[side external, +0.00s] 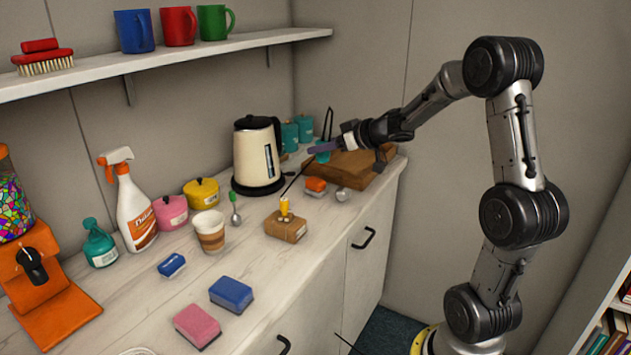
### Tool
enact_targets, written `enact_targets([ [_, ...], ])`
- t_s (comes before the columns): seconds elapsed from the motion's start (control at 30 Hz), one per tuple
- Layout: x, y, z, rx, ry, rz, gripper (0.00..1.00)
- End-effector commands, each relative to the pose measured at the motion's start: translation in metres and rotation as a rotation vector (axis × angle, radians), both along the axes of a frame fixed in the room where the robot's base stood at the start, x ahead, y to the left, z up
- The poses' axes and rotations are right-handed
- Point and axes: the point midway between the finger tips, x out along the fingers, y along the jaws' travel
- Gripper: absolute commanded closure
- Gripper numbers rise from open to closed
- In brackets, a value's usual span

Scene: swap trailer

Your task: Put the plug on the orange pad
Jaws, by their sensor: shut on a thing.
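My gripper (344,144) reaches in from the right, above the wooden board at the back of the counter. It is shut on a small purple piece (322,148) that sticks out to the left. I cannot tell for sure that this is the plug; a thin dark line slopes down-left from near it toward the counter. A small orange block (316,184) with a pale label lies on the counter below the gripper, in front of the board; it may be the orange pad. Nothing is seen resting on it. The gripper is apart from it.
A kettle (257,152) stands left of the gripper. The wooden board (356,168) lies below it, with a silver cup-like thing (343,194) in front. A brown box (286,227) with a yellow piece on top stands nearer. Sponges, pots and a spray bottle (136,208) fill the left.

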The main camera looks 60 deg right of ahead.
Motion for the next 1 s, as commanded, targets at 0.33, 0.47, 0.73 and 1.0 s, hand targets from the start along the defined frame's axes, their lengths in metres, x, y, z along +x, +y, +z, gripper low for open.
enact_targets([
  [0.33,-0.01,-0.048,-0.011,0.001,0.0,-0.088,1.0],
  [0.47,0.013,-0.062,-0.024,0.001,0.001,-0.087,1.0],
  [0.73,0.06,-0.095,-0.055,0.003,0.002,-0.087,1.0],
  [1.0,0.084,-0.113,-0.09,-0.001,-0.001,-0.089,1.0],
])
